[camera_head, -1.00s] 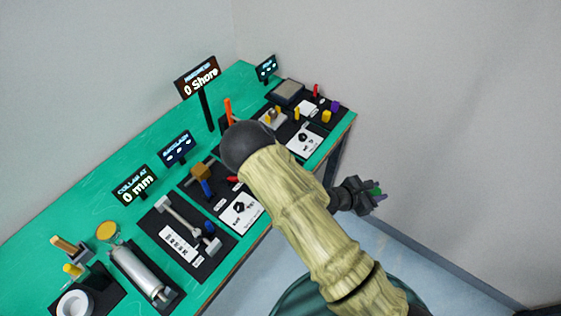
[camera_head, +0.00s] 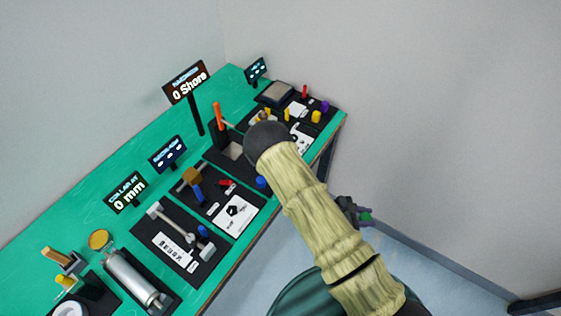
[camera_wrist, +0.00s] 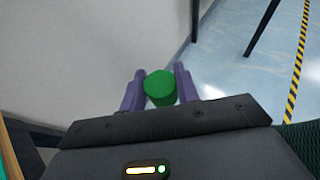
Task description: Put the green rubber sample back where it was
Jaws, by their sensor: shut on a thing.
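The green rubber sample (camera_wrist: 160,88) is a short green cylinder. It sits between the two purple fingers of my gripper (camera_wrist: 158,86) in the wrist view, and the gripper is shut on it. In the head view my gripper (camera_head: 362,216) is off the right side of the bench, above the floor, partly behind my arm. A bit of the green sample (camera_head: 366,216) shows there between the fingers. The place on the bench where the sample was cannot be told from these frames.
The green bench (camera_head: 85,190) runs along the wall with several black station boards. A sign reading "0 Shore" (camera_head: 187,85) stands at its back on a post. An orange upright handle (camera_head: 217,116) is near it, partly beside my arm. Open floor lies right of the bench.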

